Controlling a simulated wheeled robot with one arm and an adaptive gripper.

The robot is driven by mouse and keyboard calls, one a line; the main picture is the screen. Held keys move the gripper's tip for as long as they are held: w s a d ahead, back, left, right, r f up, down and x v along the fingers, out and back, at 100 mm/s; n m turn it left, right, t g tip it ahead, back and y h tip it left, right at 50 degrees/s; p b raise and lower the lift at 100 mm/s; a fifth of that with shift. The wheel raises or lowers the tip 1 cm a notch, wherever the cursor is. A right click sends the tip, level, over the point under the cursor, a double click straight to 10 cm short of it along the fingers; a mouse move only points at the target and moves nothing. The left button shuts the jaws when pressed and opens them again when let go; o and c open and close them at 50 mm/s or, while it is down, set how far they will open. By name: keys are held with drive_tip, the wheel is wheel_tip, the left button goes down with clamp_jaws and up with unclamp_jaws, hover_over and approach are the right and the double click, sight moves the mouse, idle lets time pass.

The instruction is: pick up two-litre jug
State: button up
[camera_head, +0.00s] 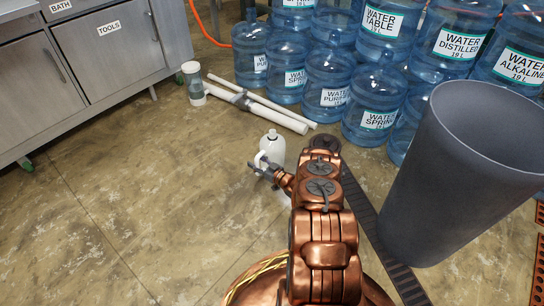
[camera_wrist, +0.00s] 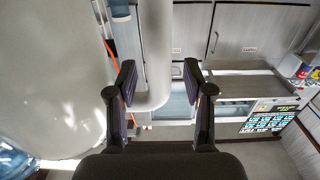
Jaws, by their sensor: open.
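The white two-litre jug (camera_head: 272,147) stands on the floor in the middle of the head view, its lower part partly hidden by my arm. My gripper (camera_head: 260,168) is at its near left side, at handle height. In the wrist view the pale jug body (camera_wrist: 60,70) fills the left side, very close. Its handle (camera_wrist: 156,50) comes down as a pale bar and ends between the fingertips. My gripper (camera_wrist: 158,85) is open there, with a finger on each side of the handle. I see a gap on the right; contact on the left is unclear.
Large blue water bottles (camera_head: 328,85) stand stacked behind the jug. A tall grey bin (camera_head: 450,170) is at right, beside a floor grate (camera_head: 375,225). Metal cabinets (camera_head: 110,45) stand at left; the left floor is clear.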

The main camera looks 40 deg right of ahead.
drive_tip(key=shift+c, duration=0.3)
clamp_jaws()
idle(0.3)
